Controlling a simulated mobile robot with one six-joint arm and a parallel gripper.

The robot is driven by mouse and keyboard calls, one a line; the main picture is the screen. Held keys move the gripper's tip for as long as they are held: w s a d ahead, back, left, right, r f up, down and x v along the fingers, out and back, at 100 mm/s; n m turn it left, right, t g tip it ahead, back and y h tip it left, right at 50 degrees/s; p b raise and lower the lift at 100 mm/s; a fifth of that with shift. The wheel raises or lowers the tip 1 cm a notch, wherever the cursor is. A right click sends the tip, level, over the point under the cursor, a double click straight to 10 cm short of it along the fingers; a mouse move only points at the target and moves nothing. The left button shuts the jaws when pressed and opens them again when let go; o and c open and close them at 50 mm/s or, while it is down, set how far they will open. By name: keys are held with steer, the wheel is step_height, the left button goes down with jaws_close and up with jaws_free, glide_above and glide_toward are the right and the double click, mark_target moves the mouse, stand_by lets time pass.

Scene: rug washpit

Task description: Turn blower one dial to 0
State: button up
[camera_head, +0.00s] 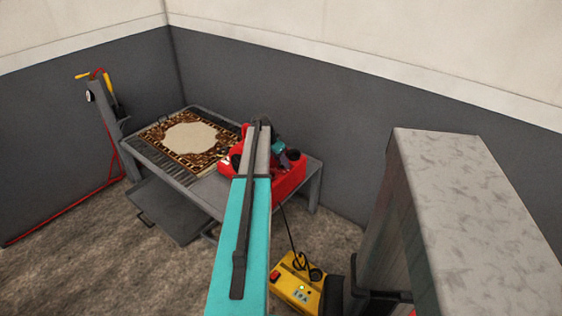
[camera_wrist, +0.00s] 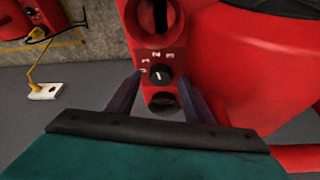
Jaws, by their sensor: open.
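In the wrist view a black round dial (camera_wrist: 160,75) with a short white mark sits on the red blower (camera_wrist: 215,60). The white mark points roughly up, tilted slightly left. My gripper (camera_wrist: 160,82) is open, with one dark finger on each side of the dial; I cannot tell whether they touch it. In the head view the red blower (camera_head: 287,188) stands on the table's right end, partly hidden by my arm. My gripper is small and dark there, above the blower.
A black round fitting (camera_wrist: 163,102) lies just below the dial. A second red machine (camera_wrist: 28,18) is at upper left. In the head view a patterned rug (camera_head: 160,140) lies on the table, and a yellow unit (camera_head: 298,291) with a cable sits on the floor.

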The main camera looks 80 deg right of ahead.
steer(key=shift+s+d+f, duration=0.1)
steer(key=shift+d+f, duration=0.05)
steer(key=shift+f, duration=0.3)
steer(key=c, duration=1)
